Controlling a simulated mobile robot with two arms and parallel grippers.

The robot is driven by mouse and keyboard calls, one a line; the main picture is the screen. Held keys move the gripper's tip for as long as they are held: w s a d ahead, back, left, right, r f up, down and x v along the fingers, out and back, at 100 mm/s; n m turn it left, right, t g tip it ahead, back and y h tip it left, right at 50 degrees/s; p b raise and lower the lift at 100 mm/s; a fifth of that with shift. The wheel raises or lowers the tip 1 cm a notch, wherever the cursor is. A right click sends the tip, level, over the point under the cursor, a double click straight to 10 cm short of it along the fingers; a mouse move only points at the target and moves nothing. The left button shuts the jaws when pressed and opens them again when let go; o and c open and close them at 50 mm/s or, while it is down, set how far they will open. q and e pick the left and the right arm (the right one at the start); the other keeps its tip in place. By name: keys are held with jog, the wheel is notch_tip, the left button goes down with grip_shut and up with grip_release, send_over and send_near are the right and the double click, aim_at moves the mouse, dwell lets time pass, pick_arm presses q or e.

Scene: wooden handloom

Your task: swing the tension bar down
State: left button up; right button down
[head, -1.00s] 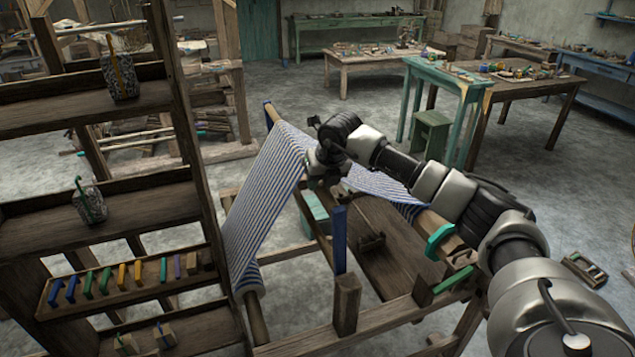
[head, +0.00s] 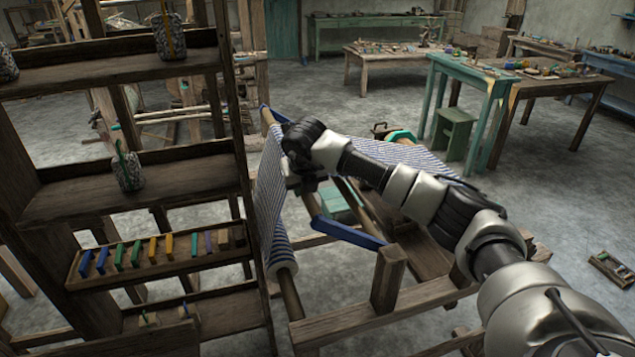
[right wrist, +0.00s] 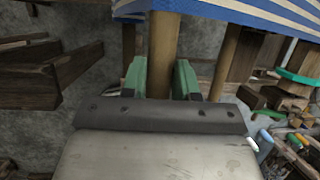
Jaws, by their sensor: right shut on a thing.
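The tension bar (right wrist: 163,50) is a wooden bar running between the green-padded fingers of my right gripper (right wrist: 160,80) in the right wrist view. The gripper is shut on it. A blue side arm (head: 347,233), apparently part of the bar, lies tilted in the head view, its left end a little higher. Blue-and-white striped cloth (head: 268,200) hangs at the left of the loom and crosses the top of the wrist view. In the head view my right arm and wrist hide most of the bar and the fingers. My left gripper is out of view.
A wooden shelf rack (head: 130,195) stands close at the left. A wooden loom post (head: 388,280) rises near the front of the frame. A green stool (head: 453,133) and tables stand behind.

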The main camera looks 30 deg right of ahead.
jog(key=shift+w+a+f+b, duration=0.1)
jog(key=shift+a+f+b, duration=0.35)
jog(key=shift+f, duration=0.2)
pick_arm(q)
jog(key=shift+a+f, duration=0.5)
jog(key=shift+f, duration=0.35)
pick_arm(e)
jog(key=shift+s+a+f, duration=0.25)
jog(key=shift+a+f, duration=0.1)
jog(key=shift+f, duration=0.15)
jog(key=c, duration=1.3)
grip_release()
jog(key=o, duration=0.5)
jog(key=shift+w+a, duration=0.25)
jog(key=shift+w, duration=0.1)
jog(key=shift+c, duration=0.2)
jog(key=shift+d+r, duration=0.15)
jog(key=shift+r, duration=0.1)
